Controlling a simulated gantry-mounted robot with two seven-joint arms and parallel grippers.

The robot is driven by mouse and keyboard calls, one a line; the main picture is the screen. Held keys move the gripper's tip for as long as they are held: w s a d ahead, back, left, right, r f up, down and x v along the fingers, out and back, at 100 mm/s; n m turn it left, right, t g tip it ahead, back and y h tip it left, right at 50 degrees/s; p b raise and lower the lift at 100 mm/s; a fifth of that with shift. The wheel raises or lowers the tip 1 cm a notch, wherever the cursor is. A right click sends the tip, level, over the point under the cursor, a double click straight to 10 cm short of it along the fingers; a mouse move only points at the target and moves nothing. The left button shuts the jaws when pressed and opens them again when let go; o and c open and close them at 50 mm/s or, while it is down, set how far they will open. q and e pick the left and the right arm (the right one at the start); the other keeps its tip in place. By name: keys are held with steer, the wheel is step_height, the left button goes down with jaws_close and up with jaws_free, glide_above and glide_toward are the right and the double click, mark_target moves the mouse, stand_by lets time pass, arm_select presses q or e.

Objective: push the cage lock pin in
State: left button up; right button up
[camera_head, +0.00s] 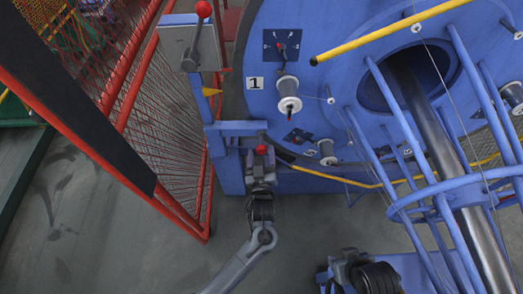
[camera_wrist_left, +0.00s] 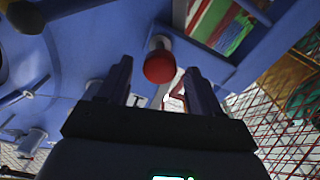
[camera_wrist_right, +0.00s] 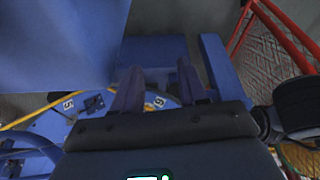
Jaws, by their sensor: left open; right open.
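The cage lock pin shows as a red ball knob (camera_head: 261,149) on the blue bracket beside the big blue cage disc. My left gripper (camera_head: 261,160) is right in front of it in the head view. In the left wrist view the red knob (camera_wrist_left: 159,66) lies just ahead of and between the two open fingers (camera_wrist_left: 158,85); I cannot tell whether they touch it. How far the pin sits in is hidden. My right gripper is open and empty in the right wrist view (camera_wrist_right: 158,85), facing blue machine parts, away from the knob.
A red mesh fence (camera_head: 165,130) stands left of the machine. A grey lever box (camera_head: 188,45) with another red ball (camera_head: 203,9) is above. The blue disc (camera_head: 300,75) carries bobbins, with a yellow bar (camera_head: 390,32) across it. Grey floor (camera_head: 110,230) is clear at lower left.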

arm_select(q)
steer(key=shift+w, duration=1.15)
jaws_close()
